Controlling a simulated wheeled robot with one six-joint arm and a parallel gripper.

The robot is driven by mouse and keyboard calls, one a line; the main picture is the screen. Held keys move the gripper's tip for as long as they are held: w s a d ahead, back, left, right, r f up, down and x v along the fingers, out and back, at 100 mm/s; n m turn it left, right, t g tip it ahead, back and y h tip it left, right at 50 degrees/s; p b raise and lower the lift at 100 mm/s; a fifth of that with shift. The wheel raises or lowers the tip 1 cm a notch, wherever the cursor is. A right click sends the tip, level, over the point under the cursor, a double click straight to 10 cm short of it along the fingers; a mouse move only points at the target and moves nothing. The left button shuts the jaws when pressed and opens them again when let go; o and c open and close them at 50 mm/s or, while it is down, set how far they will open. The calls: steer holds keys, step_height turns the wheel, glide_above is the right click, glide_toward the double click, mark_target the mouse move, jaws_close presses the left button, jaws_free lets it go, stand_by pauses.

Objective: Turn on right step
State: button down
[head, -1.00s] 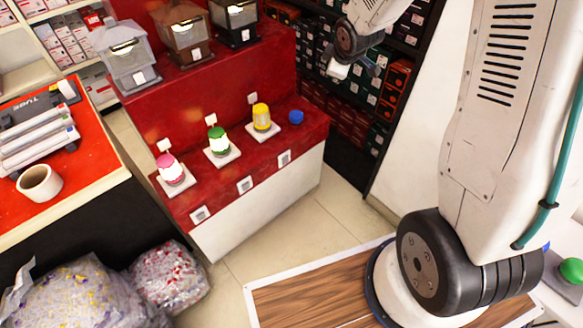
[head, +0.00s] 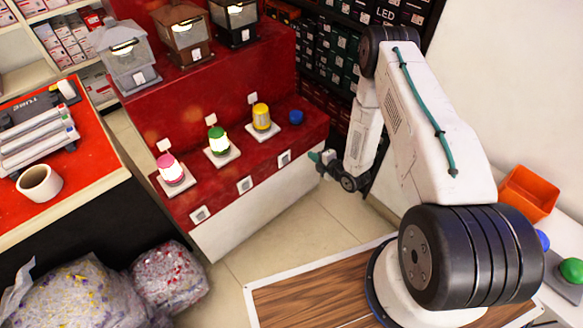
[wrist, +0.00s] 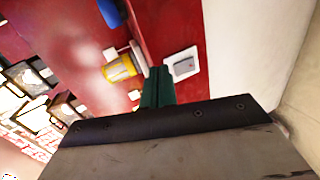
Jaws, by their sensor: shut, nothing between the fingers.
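A red stepped display (head: 230,185) carries pink (head: 170,168), green (head: 218,141) and yellow (head: 261,116) small lamps on white bases. The pink and green lamps glow white; the yellow one looks unlit. My gripper (head: 317,158) is shut and empty, just right of the right switch. In the wrist view its green fingers (wrist: 158,86) point beside the right switch (wrist: 182,64), apparently without touching it.
A blue knob-like object (head: 296,117) stands right of the yellow lamp. Lanterns (head: 181,35) stand on the upper step. Shelves of boxes (head: 325,65) are behind my arm. Floor (head: 300,215) in front of the display is clear; stuffed bags (head: 168,276) lie at lower left.

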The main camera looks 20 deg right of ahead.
mark_target(286, 163)
steer(key=s+a+f+n+t, duration=0.1)
steer(key=s+a+f+t, duration=0.1)
steer(key=s+f, duration=0.5)
steer(key=shift+s+a+y, duration=0.15)
steer(key=shift+s+y, duration=0.25)
steer(key=shift+s, duration=0.5)
steer(key=x, duration=1.4)
steer(key=shift+a+r, duration=0.1)
steer(key=shift+r, duration=0.05)
steer(key=shift+w, duration=0.2)
steer(key=s+d+f, duration=0.1)
steer(key=s+d, duration=0.4)
steer(key=s, duration=0.8)
steer(key=shift+d+f, duration=0.15)
steer(key=shift+f, duration=0.25)
